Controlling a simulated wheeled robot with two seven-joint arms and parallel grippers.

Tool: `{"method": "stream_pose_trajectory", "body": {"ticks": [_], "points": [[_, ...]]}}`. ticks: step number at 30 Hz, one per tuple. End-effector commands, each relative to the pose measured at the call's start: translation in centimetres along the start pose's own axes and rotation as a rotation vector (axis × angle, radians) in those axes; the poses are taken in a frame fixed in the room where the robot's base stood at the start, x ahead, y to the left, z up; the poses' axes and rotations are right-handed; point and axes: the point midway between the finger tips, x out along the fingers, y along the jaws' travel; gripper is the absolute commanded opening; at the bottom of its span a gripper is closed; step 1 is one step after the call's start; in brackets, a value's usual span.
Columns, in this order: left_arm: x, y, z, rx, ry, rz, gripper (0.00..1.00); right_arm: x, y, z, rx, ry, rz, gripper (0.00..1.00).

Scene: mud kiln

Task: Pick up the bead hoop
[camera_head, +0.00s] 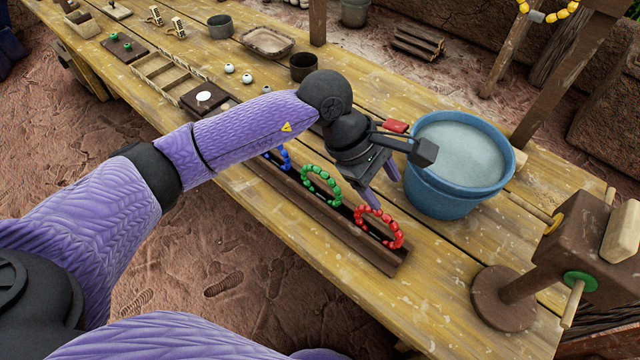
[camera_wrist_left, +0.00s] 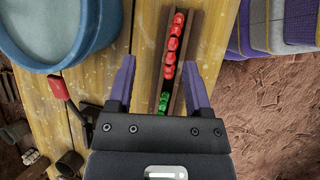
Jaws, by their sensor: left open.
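Several bead hoops stand upright in a dark wooden trough along the table's front edge: a red bead hoop (camera_head: 399,239), a green bead hoop (camera_head: 336,196) and a blue bead hoop (camera_head: 285,158), partly hidden by my arm. My left gripper (camera_head: 381,184) is open and empty, pointing down just above and behind the red hoop. In the left wrist view, the fingers (camera_wrist_left: 160,88) straddle the trough, the red hoop (camera_wrist_left: 172,45) lies ahead between their lines, and part of the green hoop (camera_wrist_left: 163,103) shows near the palm. My right gripper is not in view.
A blue water bucket (camera_head: 440,195) stands close beside the gripper. A wooden stand with pegs (camera_head: 505,298) is at the right. A yellow bead hoop (camera_head: 551,17) hangs at the upper right. Small bowls, white balls and trays occupy the table farther left.

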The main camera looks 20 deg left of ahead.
Motion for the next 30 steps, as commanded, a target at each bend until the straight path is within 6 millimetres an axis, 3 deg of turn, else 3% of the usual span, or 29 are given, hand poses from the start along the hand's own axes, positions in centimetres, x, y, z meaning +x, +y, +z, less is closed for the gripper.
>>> {"method": "stream_pose_trajectory", "body": {"ticks": [1, 3, 6, 20, 28, 30], "points": [[-1.5, 0.2, -3.0, 0.069, 0.178, -0.043, 0.64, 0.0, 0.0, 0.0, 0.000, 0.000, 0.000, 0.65], [-3.4, 0.1, -6.1, 0.123, 0.361, -0.105, 0.64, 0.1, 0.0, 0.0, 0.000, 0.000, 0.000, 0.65], [-4.5, 0.0, -8.0, 0.145, 0.468, -0.147, 0.64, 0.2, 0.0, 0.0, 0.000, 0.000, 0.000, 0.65], [3.7, -1.8, -11.6, 0.145, 0.467, -0.150, 0.64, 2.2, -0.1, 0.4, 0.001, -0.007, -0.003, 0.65], [4.1, -1.8, -11.9, 0.146, 0.468, -0.148, 0.64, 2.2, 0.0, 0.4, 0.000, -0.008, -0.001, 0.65], [4.1, -1.8, -11.8, 0.146, 0.468, -0.147, 0.52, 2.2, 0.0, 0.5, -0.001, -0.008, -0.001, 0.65]]}}
